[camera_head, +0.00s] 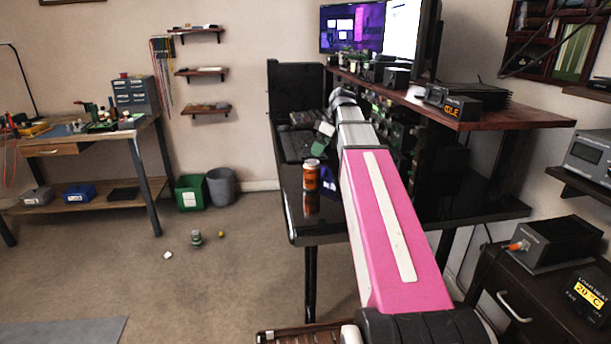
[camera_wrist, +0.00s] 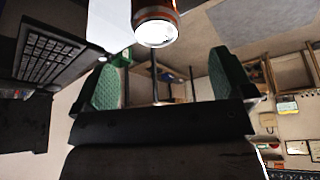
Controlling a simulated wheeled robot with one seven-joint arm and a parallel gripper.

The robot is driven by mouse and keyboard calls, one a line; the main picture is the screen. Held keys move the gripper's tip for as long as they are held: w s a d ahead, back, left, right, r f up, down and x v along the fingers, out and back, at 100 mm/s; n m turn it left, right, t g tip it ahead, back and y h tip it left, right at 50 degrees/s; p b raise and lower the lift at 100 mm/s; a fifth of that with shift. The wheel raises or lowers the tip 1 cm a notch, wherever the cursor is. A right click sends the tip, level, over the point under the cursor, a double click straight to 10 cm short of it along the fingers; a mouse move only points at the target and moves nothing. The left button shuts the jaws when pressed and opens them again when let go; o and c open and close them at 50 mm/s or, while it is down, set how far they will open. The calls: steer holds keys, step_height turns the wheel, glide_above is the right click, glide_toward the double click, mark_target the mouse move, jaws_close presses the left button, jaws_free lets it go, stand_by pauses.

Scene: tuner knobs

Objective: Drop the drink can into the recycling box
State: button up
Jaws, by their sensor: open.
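The orange drink can (camera_head: 311,176) stands upright near the left edge of the glossy black desk in the head view. In the wrist view, the can (camera_wrist: 155,14) is at the top, cut off by the frame, with its silver end showing. My gripper (camera_wrist: 168,72) is open, with its green-padded fingers wide apart and nothing between them. The can appears beyond the fingertips, not in their grasp. In the head view, my pink arm reaches over the desk and partly hides the gripper beside the can. The green recycling box (camera_head: 190,193) stands on the floor against the back wall.
A grey bin (camera_head: 221,187) stands right of the green box. A keyboard (camera_head: 296,146) lies on the desk behind the can. A raised wooden shelf (camera_head: 470,111) with equipment overhangs the desk. Small litter (camera_head: 196,238) lies on the carpet, otherwise clear between desk and workbench (camera_head: 72,146).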

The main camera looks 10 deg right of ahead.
mark_target(314, 162)
steer(key=x, duration=0.5)
steer(key=shift+d+x, duration=0.15)
steer(key=shift+x, duration=1.3)
steer(key=shift+d+x, duration=0.15)
steer(key=shift+x, duration=1.3)
steer(key=shift+w, duration=0.15)
steer(key=c, duration=1.1)
steer(key=shift+o, duration=0.2)
steer(key=shift+r, duration=0.1)
